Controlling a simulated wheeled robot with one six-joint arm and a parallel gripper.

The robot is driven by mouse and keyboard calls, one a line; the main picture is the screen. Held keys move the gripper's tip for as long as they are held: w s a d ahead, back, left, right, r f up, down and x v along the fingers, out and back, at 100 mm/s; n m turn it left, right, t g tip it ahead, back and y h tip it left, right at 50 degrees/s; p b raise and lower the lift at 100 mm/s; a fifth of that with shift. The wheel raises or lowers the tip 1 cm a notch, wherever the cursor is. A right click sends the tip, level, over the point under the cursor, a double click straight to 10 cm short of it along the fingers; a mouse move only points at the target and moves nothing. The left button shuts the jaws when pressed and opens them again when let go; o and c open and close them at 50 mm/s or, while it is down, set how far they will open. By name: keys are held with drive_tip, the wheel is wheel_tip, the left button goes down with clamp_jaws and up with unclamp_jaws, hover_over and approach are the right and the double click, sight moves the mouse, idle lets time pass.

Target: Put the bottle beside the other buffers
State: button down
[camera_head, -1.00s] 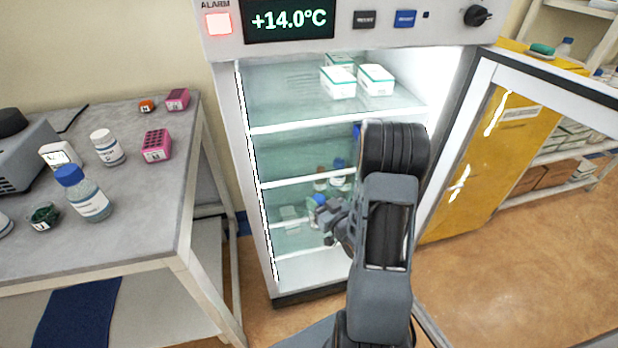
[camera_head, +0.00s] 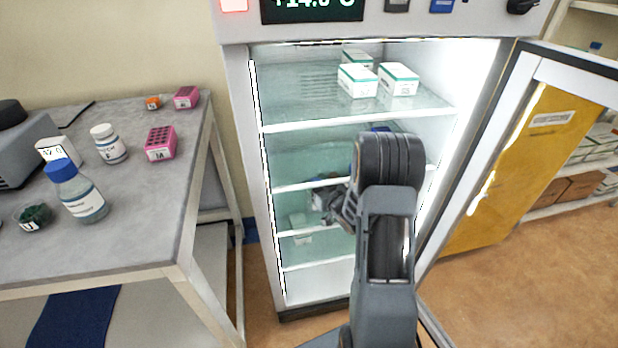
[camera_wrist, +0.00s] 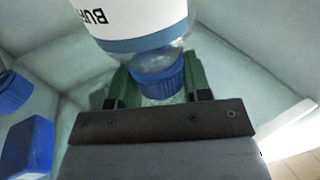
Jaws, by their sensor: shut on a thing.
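In the wrist view, my gripper (camera_wrist: 158,84) is shut on a bottle (camera_wrist: 140,22) by its blue cap. The bottle's white label begins "BUF" and reads upside down in that view. In the head view, my gripper (camera_head: 330,203) is inside the open fridge at about the middle shelves. The held bottle cannot be made out there. Another blue-capped bottle (camera_wrist: 12,90) shows at the left edge of the wrist view, apart from the held one. My arm hides much of the shelf in the head view.
A blue box-like thing (camera_wrist: 28,148) is at the lower left of the wrist view. White boxes (camera_head: 358,80) stand on the top shelf. The fridge door (camera_head: 500,150) is open at right. A bench (camera_head: 150,220) at left holds a blue-capped bottle (camera_head: 82,195) and racks.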

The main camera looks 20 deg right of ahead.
drive_tip(key=w, duration=0.4)
drive_tip(key=shift+w+a+f, duration=0.2)
drive_tip(key=shift+a+f, duration=0.05)
drive_tip(key=shift+a, duration=0.15)
drive_tip(key=shift+f+b, duration=0.1)
drive_tip(key=shift+b, duration=0.2)
drive_tip(key=shift+f, duration=0.15)
drive_tip(key=c, duration=0.6)
unclamp_jaws()
drive_tip(key=shift+o, duration=0.2)
